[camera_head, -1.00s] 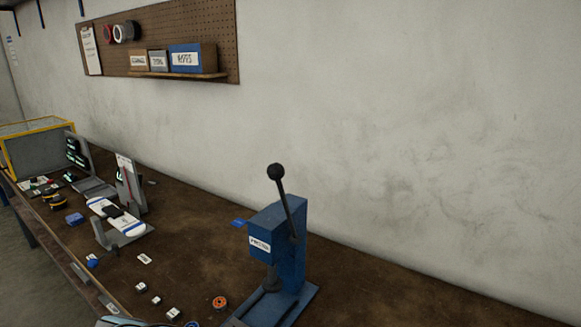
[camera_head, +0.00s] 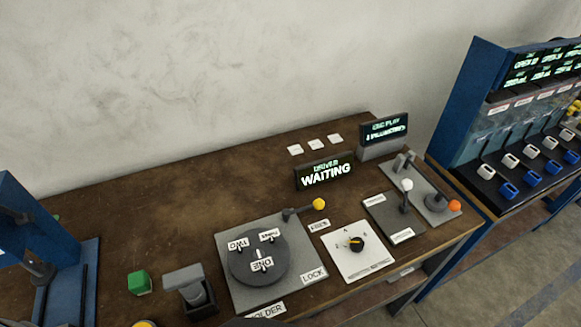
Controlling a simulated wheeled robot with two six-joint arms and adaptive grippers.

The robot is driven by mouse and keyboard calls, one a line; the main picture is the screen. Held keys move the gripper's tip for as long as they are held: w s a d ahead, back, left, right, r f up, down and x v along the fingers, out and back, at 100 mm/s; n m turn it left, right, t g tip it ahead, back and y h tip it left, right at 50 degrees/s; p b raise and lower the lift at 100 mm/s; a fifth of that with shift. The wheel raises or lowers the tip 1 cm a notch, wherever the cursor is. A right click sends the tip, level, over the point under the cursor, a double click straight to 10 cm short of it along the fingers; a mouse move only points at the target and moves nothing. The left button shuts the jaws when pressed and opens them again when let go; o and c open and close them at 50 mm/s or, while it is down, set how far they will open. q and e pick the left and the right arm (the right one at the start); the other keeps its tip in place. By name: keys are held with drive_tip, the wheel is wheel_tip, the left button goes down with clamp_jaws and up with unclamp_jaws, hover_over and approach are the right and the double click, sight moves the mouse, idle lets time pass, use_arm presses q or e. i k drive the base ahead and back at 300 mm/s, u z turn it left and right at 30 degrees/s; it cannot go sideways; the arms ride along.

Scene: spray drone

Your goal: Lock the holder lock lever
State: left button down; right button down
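The holder (camera_head: 236,284) is a grey plate with a dark round disc (camera_head: 258,262) on it. The disc carries several small white labels. The lock lever (camera_head: 301,211) is a short dark arm with a yellow ball at the plate's upper right corner. It points right and slightly up in the picture. A label reading LOCK (camera_head: 313,275) lies at the plate's lower right, and a HOLDER label (camera_head: 268,310) lies along its front edge. A small label, too blurred to read, sits just below the yellow ball. Neither gripper can be made out in view.
A screen reading WAITING (camera_head: 325,172) stands behind the lever. A white dial panel (camera_head: 357,250) and a panel with a white-knobbed lever (camera_head: 403,208) lie to the right. A green block (camera_head: 139,283) and a blue press (camera_head: 62,262) stand left. The table behind the holder is mostly clear.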

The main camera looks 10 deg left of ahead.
sight(318, 203)
drive_tip(key=u, duration=1.65)
drive_tip(key=k, duration=1.4)
drive_tip(key=z, duration=1.7)
drive_tip(key=i, duration=0.5)
drive_tip(key=u, duration=0.05)
